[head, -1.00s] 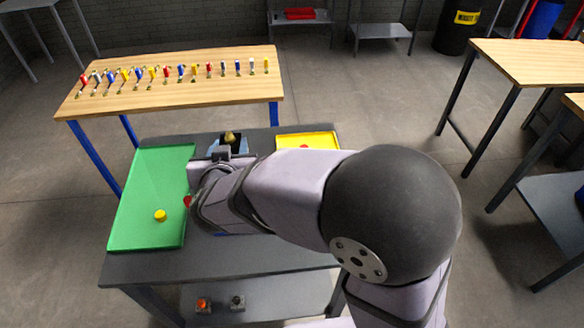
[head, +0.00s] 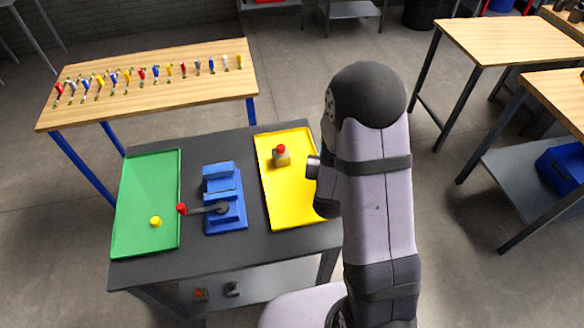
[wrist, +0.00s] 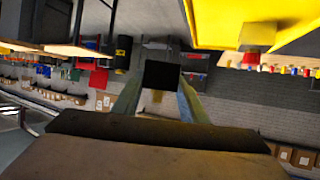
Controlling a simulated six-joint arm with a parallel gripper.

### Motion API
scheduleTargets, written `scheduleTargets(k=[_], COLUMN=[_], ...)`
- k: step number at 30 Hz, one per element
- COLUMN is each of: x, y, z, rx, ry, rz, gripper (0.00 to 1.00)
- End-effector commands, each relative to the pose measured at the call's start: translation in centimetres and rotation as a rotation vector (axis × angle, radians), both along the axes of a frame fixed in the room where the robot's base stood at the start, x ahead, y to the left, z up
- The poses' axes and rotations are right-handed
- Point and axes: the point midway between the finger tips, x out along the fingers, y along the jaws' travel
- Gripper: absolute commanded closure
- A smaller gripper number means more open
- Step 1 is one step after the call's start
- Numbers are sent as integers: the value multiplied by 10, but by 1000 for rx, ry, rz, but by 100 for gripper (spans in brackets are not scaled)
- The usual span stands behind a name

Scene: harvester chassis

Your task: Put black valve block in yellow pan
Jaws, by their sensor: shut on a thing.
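In the wrist view my gripper (wrist: 160,98) is shut on the black valve block (wrist: 160,74), a dark square piece between the two fingers with a little brass colour below it. In the head view my arm hides both the fingers and the block. The yellow pan (head: 295,207) lies on the right of the dark table, just left of my wrist. Its edge also shows at the upper right of the wrist view (wrist: 215,22). The block appears apart from the pan; its height above the table cannot be told.
A red-topped part (head: 281,156) stands in the pan's far half. A blue fixture (head: 222,185) with a red-knobbed lever (head: 205,209) stands mid-table, its seat empty. The green tray (head: 147,215) at left holds a yellow piece (head: 155,221). The pan's near half is clear.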

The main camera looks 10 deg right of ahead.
Motion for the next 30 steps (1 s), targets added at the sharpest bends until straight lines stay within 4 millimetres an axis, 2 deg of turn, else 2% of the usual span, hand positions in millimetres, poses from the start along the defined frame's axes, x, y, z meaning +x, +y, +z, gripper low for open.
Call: scheduleTargets(k=[2,5,8,12,16,20,30], x=[-3,-3,1,7,13,15,15], y=[-2,9,36,83,113,115,113], z=[-4,-11,-14,-4,8,13,10], rx=[0,1,1,-1,-2,-2,-2], ry=[1,0,-3,-8,-11,-7,-5], rz=[40,121,239,391,457,428,398], gripper=[93,93,93,93,93,93,93])
